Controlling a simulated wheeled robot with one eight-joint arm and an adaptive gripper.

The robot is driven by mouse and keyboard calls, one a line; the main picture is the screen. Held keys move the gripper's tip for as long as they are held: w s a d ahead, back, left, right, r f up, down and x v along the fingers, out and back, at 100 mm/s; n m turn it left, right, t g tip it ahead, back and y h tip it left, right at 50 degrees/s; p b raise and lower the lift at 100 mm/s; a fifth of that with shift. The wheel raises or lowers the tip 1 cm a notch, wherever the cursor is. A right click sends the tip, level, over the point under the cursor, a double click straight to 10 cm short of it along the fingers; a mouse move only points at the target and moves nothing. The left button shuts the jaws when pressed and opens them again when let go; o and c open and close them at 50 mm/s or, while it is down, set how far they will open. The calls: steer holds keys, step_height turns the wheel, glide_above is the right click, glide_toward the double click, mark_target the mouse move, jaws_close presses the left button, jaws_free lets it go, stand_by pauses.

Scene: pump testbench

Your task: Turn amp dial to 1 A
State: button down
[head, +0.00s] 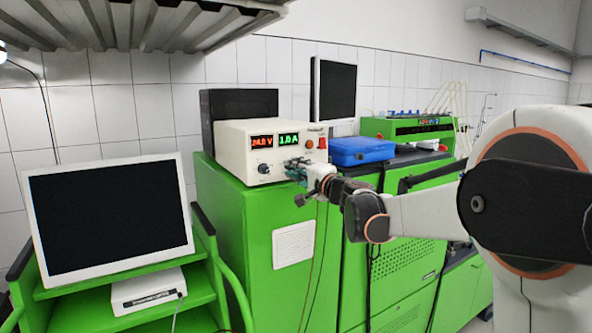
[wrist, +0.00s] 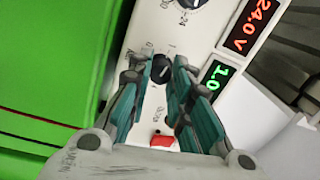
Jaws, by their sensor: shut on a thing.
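The cream power supply box (head: 233,150) stands on the green cabinet. Its red display (head: 262,141) reads 24.0 V and its green display (head: 289,139) reads 1.0 A. In the wrist view the green display (wrist: 217,80) shows 1.0, partly covered by a finger. The black amp dial (wrist: 162,72) sits between the fingertips of my gripper (wrist: 161,66), which is shut on it. The other black dial (head: 263,169) is left of my gripper (head: 296,167) in the head view. The amp dial is hidden behind my fingers there.
A red switch (wrist: 162,140) lies between my finger bases in the wrist view. A red button (head: 308,144) is on the box front. A blue case (head: 361,150) stands to the right. A monitor (head: 108,218) stands at the left. Thin cables hang down the green cabinet (head: 257,235).

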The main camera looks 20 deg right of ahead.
steer(key=c, duration=1.4)
jaws_free()
steer(key=v, duration=1.2)
